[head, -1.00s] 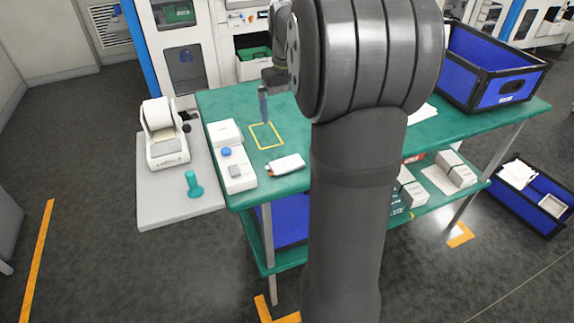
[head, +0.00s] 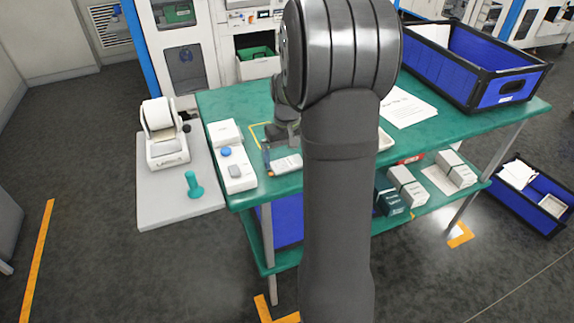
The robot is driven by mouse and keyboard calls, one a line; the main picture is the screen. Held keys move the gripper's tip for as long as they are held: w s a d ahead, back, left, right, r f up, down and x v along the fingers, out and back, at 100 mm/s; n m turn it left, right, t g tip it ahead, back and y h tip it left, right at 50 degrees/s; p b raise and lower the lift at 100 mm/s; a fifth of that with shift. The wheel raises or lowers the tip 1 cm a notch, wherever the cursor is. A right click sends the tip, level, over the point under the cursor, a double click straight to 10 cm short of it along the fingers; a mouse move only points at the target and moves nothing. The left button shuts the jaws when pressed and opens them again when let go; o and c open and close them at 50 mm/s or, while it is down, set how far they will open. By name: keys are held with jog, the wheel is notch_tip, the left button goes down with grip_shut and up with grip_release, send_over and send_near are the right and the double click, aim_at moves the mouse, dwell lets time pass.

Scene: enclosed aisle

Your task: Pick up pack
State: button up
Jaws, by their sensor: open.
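A small white pack (head: 290,164) with an orange mark at its left end lies on the green table top (head: 222,105), near its front edge. My gripper (head: 267,160) points down at the left end of the pack, with its jaws open. One finger shows; the other is hidden by the gripper body or the pack. I cannot tell whether the finger touches the pack or is just above it. My arm covers the table to the right of the pack.
A white button box (head: 236,178) stands left of the pack. A label printer (head: 165,145) and a teal stamp-like object (head: 194,184) are on the grey side table. A blue crate (head: 480,62) and a paper sheet (head: 405,108) lie to the right. A yellow outline (head: 255,132) marks the table.

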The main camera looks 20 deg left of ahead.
notch_tip(320, 180, down, 2)
jog(key=c, duration=0.7)
jog(key=shift+c, duration=0.2)
jog(key=shift+r, duration=0.15)
